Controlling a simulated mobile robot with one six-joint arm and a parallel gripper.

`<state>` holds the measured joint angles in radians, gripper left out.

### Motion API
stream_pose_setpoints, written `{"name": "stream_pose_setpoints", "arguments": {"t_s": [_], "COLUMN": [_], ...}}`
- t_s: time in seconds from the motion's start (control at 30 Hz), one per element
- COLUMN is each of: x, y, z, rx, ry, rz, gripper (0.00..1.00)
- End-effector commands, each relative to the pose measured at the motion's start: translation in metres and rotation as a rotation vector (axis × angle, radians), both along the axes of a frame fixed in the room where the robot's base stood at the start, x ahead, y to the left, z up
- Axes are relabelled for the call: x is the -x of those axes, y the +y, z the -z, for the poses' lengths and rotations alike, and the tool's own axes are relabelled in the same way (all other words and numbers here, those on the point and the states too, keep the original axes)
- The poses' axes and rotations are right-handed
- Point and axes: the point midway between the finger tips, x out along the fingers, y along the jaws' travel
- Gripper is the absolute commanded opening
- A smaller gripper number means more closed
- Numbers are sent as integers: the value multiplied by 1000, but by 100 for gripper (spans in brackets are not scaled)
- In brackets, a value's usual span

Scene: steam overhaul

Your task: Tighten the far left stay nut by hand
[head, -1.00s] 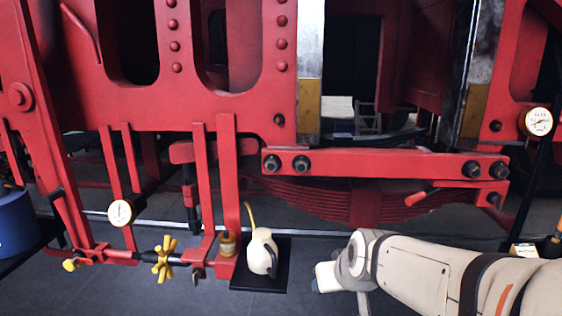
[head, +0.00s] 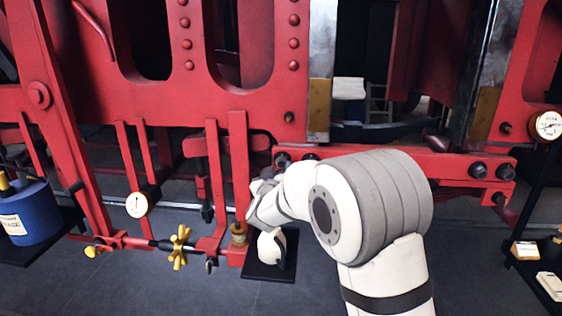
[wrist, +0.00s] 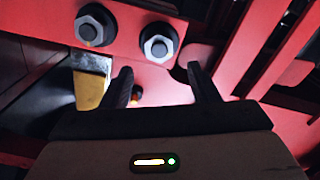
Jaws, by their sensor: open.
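The red stay bar (head: 445,163) carries dark nuts at both ends. Its far left nut (head: 282,160) shows just above my gripper (head: 262,186) in the head view, with a second nut (head: 310,156) beside it mostly hidden by my arm. The wrist view looks turned over: the nut nearer the fingers (wrist: 158,46) appears to be the far left one, and the other (wrist: 95,27) lies to its left. My gripper (wrist: 162,82) is open and empty. In the wrist view its fingertips point toward the nearer nut, apart from it.
Two more nuts (head: 478,170) sit at the bar's right end. A cream oil can (head: 270,246) stands on a black tray (head: 267,270) below my gripper. Red vertical hangers (head: 238,160) stand close to its left. A yellow handwheel (head: 179,247) is lower left. The floor in front is clear.

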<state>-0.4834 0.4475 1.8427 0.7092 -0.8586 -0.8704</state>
Motion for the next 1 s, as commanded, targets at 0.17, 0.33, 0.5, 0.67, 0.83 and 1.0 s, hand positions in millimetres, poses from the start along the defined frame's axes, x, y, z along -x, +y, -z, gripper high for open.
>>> {"name": "stream_pose_setpoints", "arguments": {"t_s": [0.17, 0.33, 0.5, 0.67, 0.83, 1.0], "x": [-29, -43, -45, -45, -45, -45], "y": [-2, -2, -3, -3, -3, -3], "z": [-2, -1, 0, 0, 0, 0], "rx": [1, 0, 0, 0, 0, 0], "ry": [2, 1, 1, 1, 1, 1], "rz": [1, 0, 0, 0, 0, 0], "gripper": [55, 55, 55, 52, 38, 24]}}
